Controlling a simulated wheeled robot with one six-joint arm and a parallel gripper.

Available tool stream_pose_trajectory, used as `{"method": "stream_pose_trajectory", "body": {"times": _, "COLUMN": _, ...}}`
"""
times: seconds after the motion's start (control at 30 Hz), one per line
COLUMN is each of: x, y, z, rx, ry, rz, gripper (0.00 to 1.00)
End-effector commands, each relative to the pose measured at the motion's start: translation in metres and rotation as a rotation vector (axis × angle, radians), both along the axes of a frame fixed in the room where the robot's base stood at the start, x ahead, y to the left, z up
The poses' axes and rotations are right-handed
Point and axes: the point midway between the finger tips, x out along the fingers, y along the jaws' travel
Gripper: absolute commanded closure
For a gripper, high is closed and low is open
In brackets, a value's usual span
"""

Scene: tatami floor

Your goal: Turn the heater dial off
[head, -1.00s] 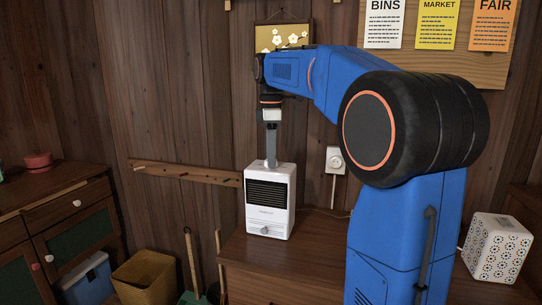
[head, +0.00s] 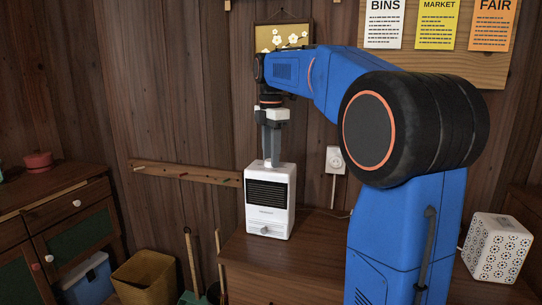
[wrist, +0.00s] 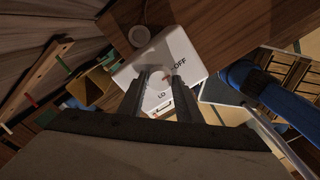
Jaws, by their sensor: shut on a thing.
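The white heater (head: 282,204) with a dark front grille stands upright on a wooden cabinet in the head view. Its white top (wrist: 183,50) shows in the wrist view, with the words OFF and LO printed beside a round white dial (wrist: 157,79). My gripper (head: 270,163) points straight down at the heater's top. In the wrist view my gripper (wrist: 160,78) has one finger on each side of the dial and is shut on it. A small reddish mark shows near the dial's OFF side; its exact direction is unclear. The fingers hide part of the dial.
A wall outlet (head: 335,160) with a cord is right of the heater. A peg rail (head: 185,174) runs along the wall to the left. A patterned white box (head: 497,249) stands at the right. The cabinet top (head: 310,238) in front of the heater is clear.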

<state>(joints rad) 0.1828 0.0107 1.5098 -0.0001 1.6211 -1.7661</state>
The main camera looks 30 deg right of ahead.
Motion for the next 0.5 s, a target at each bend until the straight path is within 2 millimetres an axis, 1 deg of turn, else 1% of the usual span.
{"method": "stream_pose_trajectory", "body": {"times": 0.23, "x": 0.0001, "y": 0.0, "z": 0.0001, "rx": 0.0, "ry": 0.0, "rz": 0.0, "gripper": 0.91}}
{"method": "stream_pose_trajectory", "body": {"times": 0.27, "x": 0.0001, "y": 0.0, "z": 0.0001, "rx": 0.0, "ry": 0.0, "rz": 0.0, "gripper": 0.64}}
{"method": "stream_pose_trajectory", "body": {"times": 0.3, "x": 0.0001, "y": 0.0, "z": 0.0001, "rx": 0.0, "ry": 0.0, "rz": 0.0, "gripper": 0.55}}
{"method": "stream_pose_trajectory", "body": {"times": 0.33, "x": 0.0001, "y": 0.0, "z": 0.0001, "rx": 0.0, "ry": 0.0, "rz": 0.0, "gripper": 0.5}}
{"method": "stream_pose_trajectory", "body": {"times": 0.5, "x": 0.0, "y": 0.0, "z": 0.0, "rx": 0.0, "ry": 0.0, "rz": -0.001, "gripper": 0.5}}
